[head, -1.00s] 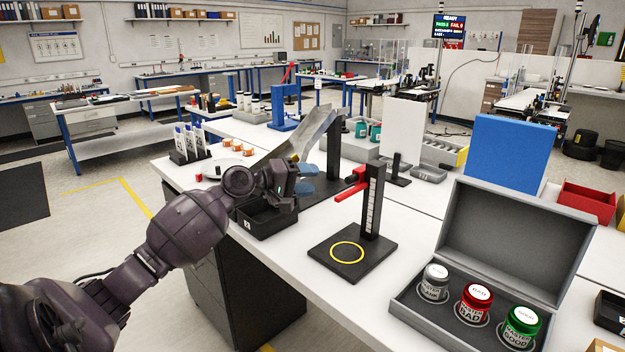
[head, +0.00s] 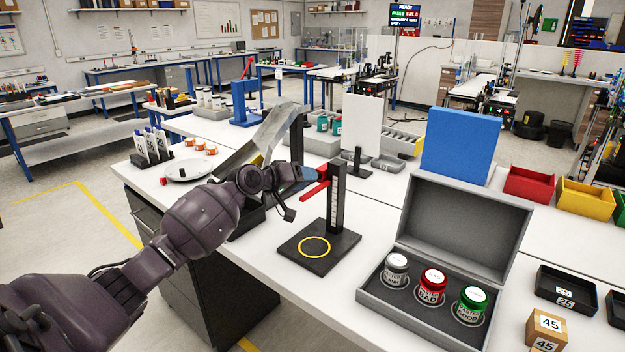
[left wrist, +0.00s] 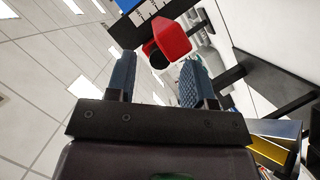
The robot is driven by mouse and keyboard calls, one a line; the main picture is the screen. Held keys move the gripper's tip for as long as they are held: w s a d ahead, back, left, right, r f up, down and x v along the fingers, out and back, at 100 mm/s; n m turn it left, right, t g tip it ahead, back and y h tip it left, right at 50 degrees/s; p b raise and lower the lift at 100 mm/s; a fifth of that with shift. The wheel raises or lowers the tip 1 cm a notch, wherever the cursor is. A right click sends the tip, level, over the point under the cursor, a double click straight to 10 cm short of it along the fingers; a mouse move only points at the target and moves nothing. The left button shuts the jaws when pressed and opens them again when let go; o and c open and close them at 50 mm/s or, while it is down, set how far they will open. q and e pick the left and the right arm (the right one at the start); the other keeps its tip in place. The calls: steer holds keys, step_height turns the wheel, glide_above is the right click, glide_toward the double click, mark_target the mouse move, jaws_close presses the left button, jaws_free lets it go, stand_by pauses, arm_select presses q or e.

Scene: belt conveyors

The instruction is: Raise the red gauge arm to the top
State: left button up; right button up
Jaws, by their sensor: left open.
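The red gauge arm (head: 316,190) sticks out to the left from a black upright post with a white scale (head: 336,200). The post stands on a black base plate (head: 345,244) with a yellow ring. My left gripper (head: 303,177) is at the red arm, partly hidden behind my own wrist in the head view. In the left wrist view the open fingers (left wrist: 160,65) stand either side of the red arm's end (left wrist: 172,40), which is around the fingertips. I cannot tell whether they touch it. My right gripper is out of view.
An open grey case (head: 375,290) with several lidded jars stands to the right of the gauge. A blue panel (head: 460,146) and a white panel (head: 357,120) stand behind. A metal chute (head: 270,135) is at the left, close to my forearm.

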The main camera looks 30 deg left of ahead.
arm_select(q)
steer(key=shift+x, duration=1.55)
jaws_close()
